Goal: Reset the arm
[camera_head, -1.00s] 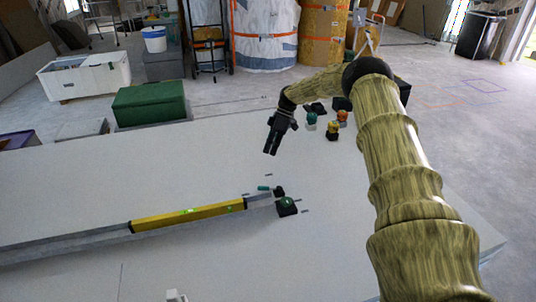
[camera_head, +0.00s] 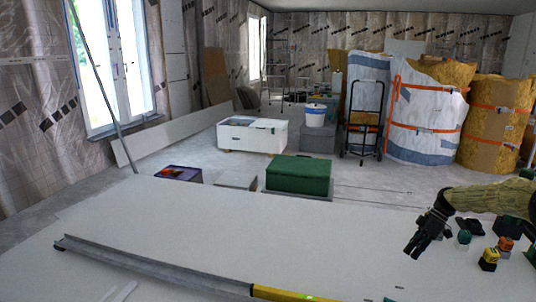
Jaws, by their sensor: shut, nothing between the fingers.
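My arm, in a wood-patterned cover, comes in from the right edge of the head view. My gripper (camera_head: 412,250) hangs above the white panel (camera_head: 190,225), pointing down and a little left. Its dark fingers are together with nothing between them, and it is apart from everything around it.
A grey rail (camera_head: 150,266) and a yellow spirit level (camera_head: 290,293) lie along the panel's near side. Small coloured items, including a yellow-topped one (camera_head: 489,257), stand right of my gripper. Beyond the panel are a green box (camera_head: 298,176), a white chest (camera_head: 252,135) and a hand truck (camera_head: 364,125).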

